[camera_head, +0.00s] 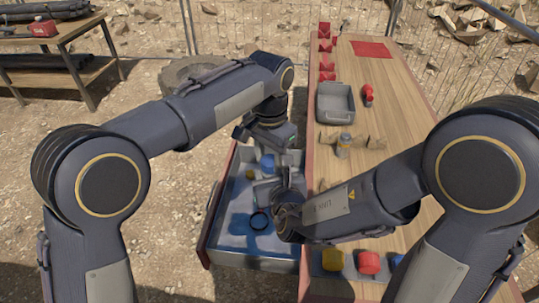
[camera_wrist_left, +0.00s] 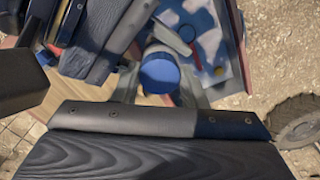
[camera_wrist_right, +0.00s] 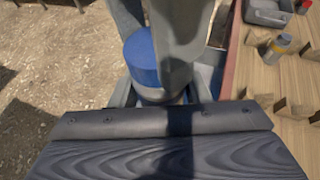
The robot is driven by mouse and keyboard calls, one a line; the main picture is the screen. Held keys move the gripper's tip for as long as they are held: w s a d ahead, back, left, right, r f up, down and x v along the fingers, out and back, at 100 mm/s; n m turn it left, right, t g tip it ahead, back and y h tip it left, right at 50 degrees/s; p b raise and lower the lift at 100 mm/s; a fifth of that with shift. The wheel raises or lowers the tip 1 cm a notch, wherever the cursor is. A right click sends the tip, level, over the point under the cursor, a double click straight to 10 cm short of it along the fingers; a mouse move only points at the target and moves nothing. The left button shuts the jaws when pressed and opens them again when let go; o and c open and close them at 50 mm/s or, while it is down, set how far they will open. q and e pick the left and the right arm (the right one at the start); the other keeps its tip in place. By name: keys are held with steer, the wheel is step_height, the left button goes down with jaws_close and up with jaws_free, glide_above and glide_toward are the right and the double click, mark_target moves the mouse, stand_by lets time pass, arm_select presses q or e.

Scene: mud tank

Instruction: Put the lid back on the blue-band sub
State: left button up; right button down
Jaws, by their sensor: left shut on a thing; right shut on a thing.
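A cylinder with a blue end (camera_head: 267,163) and a pale grey body is between my two grippers, over the tank. My left gripper (camera_head: 268,147) comes from the far side and is shut at the blue end, which also shows in the left wrist view (camera_wrist_left: 160,73). My right gripper (camera_head: 267,190) comes from the near side and is shut on the grey body. The right wrist view shows the blue part (camera_wrist_right: 142,58) beyond the grey body (camera_wrist_right: 162,95). The fingers hide much of it. I cannot tell whether the blue part is a separate lid, or seated.
The grey tank (camera_head: 262,263) holds blue patches, a dark ring (camera_head: 260,221) and a small yellow thing (camera_head: 250,174). On the wooden bench are a grey tray (camera_head: 335,103), a grey-and-yellow can (camera_head: 343,147) among wooden blocks, and yellow (camera_head: 332,260) and red (camera_head: 369,262) pieces in front.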

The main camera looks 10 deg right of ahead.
arm_select(q)
steer(key=m, duration=0.5)
steer(key=shift+w+a, duration=0.1)
steer(key=m, duration=0.5)
steer(key=shift+m, duration=0.3)
steer(key=m, duration=0.5)
steer(key=shift+w, duration=0.15)
steer(key=m, duration=1.3)
steer(key=shift+d, duration=0.2)
steer(key=m, duration=0.3)
steer(key=shift+f, duration=0.1)
steer(key=m, duration=0.4)
steer(key=shift+d+f, duration=0.15)
steer(key=shift+m, duration=0.6)
steer(key=shift+r, duration=0.2)
steer(key=o, duration=0.9)
